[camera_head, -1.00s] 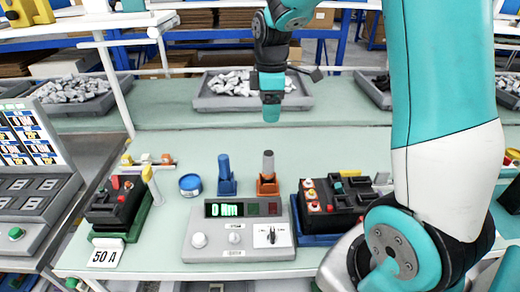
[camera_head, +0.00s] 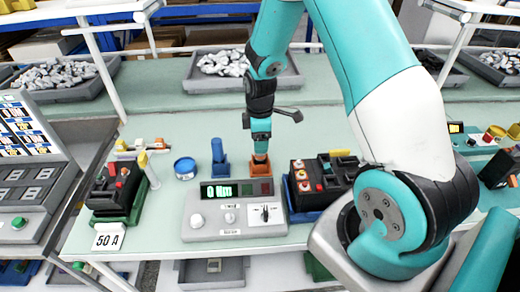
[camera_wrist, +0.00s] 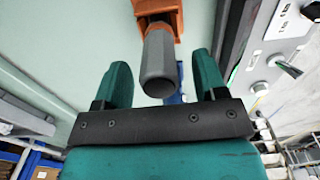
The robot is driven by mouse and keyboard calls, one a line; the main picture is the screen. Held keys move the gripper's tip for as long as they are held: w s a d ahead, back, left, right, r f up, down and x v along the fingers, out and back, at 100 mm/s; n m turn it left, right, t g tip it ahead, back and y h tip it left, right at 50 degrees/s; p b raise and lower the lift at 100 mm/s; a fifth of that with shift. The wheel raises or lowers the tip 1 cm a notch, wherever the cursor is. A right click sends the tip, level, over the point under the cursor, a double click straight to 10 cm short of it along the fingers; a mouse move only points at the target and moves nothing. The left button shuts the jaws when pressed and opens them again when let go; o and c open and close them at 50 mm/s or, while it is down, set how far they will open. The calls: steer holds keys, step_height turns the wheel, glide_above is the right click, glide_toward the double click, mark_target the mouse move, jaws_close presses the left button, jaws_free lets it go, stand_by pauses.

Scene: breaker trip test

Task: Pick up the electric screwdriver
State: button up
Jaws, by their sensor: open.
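A grey, round-ended tool handle (camera_wrist: 160,62) stands in an orange holder (camera_head: 260,169); it looks like the electric screwdriver, though its type is not clear. In the head view the gripper hides most of it. My gripper (camera_head: 260,147) points down over it. In the wrist view my gripper (camera_wrist: 162,78) is open, with one teal finger on each side of the handle end and gaps showing. A similar blue tool (camera_head: 217,150) stands upright in a blue holder just to the left.
A torque display box (camera_head: 234,219) stands in front of the holders. A breaker on a blue base (camera_head: 323,187) is close on the right, another (camera_head: 115,190) at the left by a "50 A" card (camera_head: 109,238). A blue round tin (camera_head: 185,168) lies left of the blue tool.

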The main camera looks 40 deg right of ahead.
steer(key=shift+f, duration=0.95)
steer(key=shift+c, duration=0.2)
steer(key=c, duration=1)
steer(key=shift+o, duration=0.2)
